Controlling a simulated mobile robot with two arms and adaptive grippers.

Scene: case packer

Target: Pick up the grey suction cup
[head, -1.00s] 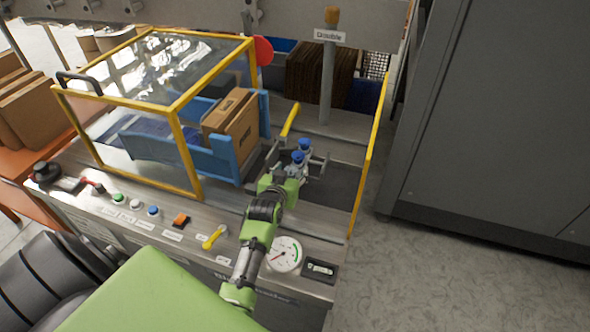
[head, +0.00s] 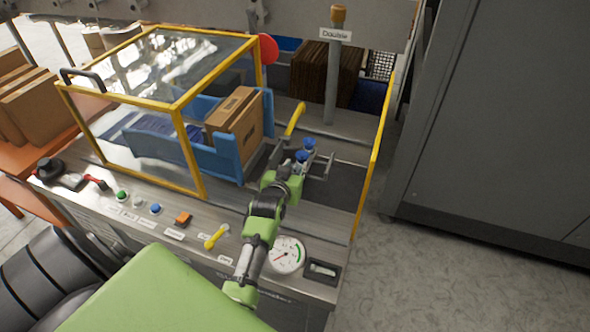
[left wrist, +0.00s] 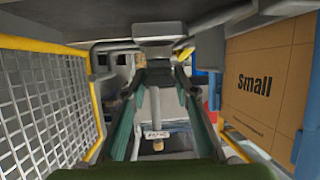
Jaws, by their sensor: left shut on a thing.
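My left gripper (head: 293,168) is at the metal suction frame (head: 322,165) in the open bay at the right of the machine. Two blue-topped fittings (head: 308,144) stand on this frame, just beyond the gripper. In the left wrist view my two green-grey fingers (left wrist: 160,78) come together on a small grey piece, which looks like the grey suction cup. The cup is mostly hidden by the fingers and cannot be made out in the head view. My right gripper is not in view.
A yellow-framed clear guard (head: 178,104) stands left of the bay, with a cardboard box (head: 234,122) in a blue holder beside it. A yellow-edged mesh guard (left wrist: 48,105) closes the other side. A post labelled Double (head: 332,85) stands behind. Buttons and a gauge (head: 287,254) line the front panel.

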